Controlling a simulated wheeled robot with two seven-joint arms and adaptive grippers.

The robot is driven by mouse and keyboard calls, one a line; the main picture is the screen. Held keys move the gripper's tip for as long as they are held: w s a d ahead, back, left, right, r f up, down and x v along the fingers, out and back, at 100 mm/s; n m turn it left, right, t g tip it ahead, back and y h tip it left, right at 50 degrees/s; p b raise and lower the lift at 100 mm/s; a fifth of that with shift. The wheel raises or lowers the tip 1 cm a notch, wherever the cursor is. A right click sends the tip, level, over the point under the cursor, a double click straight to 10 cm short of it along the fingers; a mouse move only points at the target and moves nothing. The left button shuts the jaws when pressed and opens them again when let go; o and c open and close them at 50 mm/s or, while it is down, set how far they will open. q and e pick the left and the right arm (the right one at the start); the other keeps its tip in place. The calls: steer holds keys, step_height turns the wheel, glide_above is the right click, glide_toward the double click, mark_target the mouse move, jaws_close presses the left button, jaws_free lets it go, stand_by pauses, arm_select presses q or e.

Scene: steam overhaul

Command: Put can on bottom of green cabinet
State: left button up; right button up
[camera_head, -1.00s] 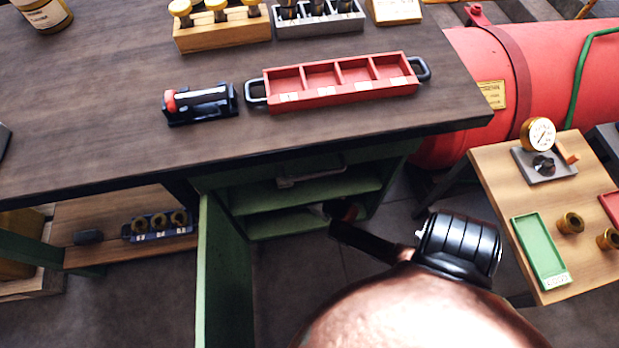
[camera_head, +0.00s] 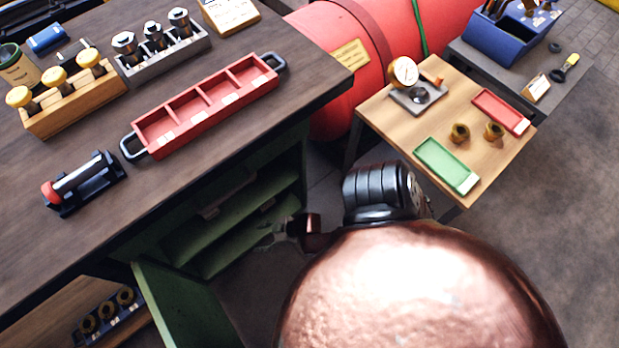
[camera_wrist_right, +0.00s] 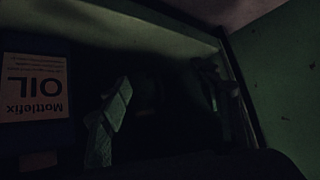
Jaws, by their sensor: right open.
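The green cabinet (camera_head: 148,246) stands under the workbench with its door (camera_head: 185,305) swung open and its shelves showing. My right gripper (camera_head: 272,234) is at the cabinet's open front, near the lower shelf. In the right wrist view its two fingers (camera_wrist_right: 165,105) are spread apart with nothing seen between them. A dark blue can with a cream "Mottlefix OIL" label (camera_wrist_right: 35,88) shows at the left of that dim view, beside the fingers and apart from them. The label reads upside down there. What the can rests on is hidden in shadow. My left gripper is not in view.
A red compartment tray (camera_head: 205,108) and a black holder (camera_head: 85,185) are on the workbench. A small wooden table (camera_head: 385,125) with a gauge and a green tray (camera_head: 447,165) stands at right, beside a red tank (camera_head: 340,65). Open floor (camera_head: 530,240) lies at far right.

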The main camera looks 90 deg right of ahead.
steer(key=s+a+r+g, duration=0.2)
steer(key=s+a+r, duration=0.1)
steer(key=s, duration=0.3)
steer(key=s+a+r+g+y, duration=0.1)
steer(key=s+a+r+g, duration=0.1)
steer(key=s+a, duration=0.3)
steer(key=s+a+r+n+g+y, duration=0.1)
steer(key=s+a+r+g, duration=0.1)
steer(key=s+a+r, duration=0.3)
steer(key=s, duration=0.3)
steer(key=shift+s, duration=0.3)
steer(key=shift+r, duration=0.1)
steer(key=shift+c, duration=0.3)
